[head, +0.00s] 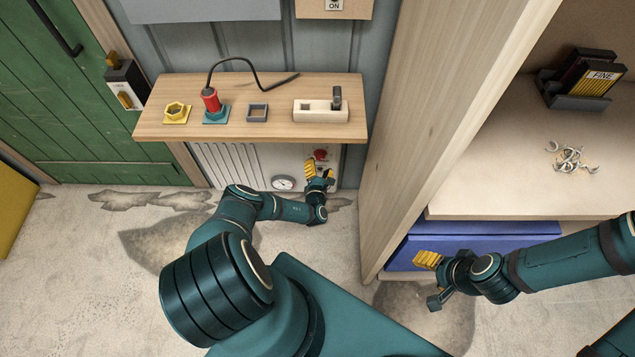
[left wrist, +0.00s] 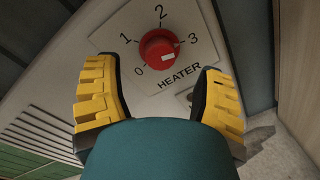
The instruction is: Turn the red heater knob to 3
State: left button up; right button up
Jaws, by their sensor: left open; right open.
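The red heater knob (left wrist: 160,47) is on a pale panel marked 0, 1, 2, 3 and HEATER. A white mark shows on the lower right part of its face, below the 3; no number lies directly at it. In the head view the knob (head: 320,155) is on the heater (head: 230,162) under the wooden shelf. My left gripper (head: 318,171) is open in front of the panel. In the left wrist view its yellow fingers (left wrist: 157,78) are spread wide, and the knob shows between and beyond them, apparently untouched. My right gripper (head: 431,280) is open and empty at the lower right.
A tall wooden cabinet side (head: 420,130) stands right of the heater. A gauge (head: 283,183) is on the heater.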

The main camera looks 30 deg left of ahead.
pick_arm(q)
jog(key=v, duration=0.8)
dwell(0.4)
